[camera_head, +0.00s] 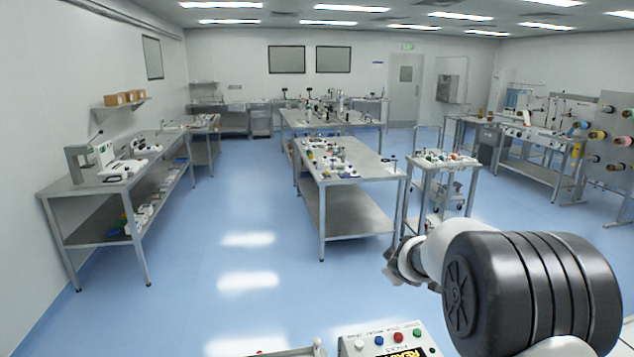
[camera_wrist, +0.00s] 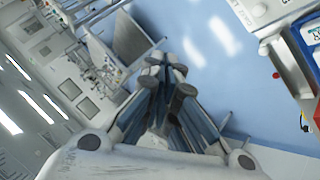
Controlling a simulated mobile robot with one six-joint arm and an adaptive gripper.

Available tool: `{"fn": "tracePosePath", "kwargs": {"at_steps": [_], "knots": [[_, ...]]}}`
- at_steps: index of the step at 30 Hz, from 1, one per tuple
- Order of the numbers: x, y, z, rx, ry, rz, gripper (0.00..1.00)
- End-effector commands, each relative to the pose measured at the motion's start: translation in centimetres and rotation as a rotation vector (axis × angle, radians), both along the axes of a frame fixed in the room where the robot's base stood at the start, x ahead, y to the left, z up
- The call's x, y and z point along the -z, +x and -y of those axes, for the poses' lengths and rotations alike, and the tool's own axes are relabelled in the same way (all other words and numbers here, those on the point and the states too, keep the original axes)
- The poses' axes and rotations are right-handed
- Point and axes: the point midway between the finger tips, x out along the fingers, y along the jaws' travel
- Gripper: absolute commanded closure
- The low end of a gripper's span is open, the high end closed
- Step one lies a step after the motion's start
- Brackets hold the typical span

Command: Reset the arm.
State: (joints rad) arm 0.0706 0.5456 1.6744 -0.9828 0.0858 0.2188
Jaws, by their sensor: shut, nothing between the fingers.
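My arm reaches in from the lower right in the head view, with a dark ribbed joint in front. The end of the arm (camera_head: 404,262) shows beyond it, small and partly hidden, above the blue floor. In the wrist view my gripper (camera_wrist: 168,62) points out over the floor with its fingertips close together. It is shut and nothing is between the fingers. It touches no table or object that I can see.
A steel table (camera_head: 350,173) with small parts stands ahead, and a small cart (camera_head: 440,163) is right of it. A workbench (camera_head: 95,187) runs along the left wall. A control box with coloured buttons (camera_head: 388,342) is close at the bottom. The blue floor (camera_head: 215,235) at left centre is clear.

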Motion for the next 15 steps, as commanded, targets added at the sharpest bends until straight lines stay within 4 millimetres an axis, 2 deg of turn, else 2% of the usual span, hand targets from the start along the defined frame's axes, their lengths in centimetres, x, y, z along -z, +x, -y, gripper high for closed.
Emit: {"fn": "tracePosePath", "kwargs": {"at_steps": [1,5,6,10,15], "knots": [[-2.2,-2.0,0.4,0.047,0.010,0.004,1.00],[-6.1,-7.8,1.2,0.171,0.051,-0.017,1.00],[-7.0,-9.7,1.3,0.207,0.069,-0.027,1.00],[-9.0,-16.6,1.3,0.310,0.130,-0.067,1.00],[-9.4,-26.2,0.3,0.418,0.231,-0.142,1.00]]}}
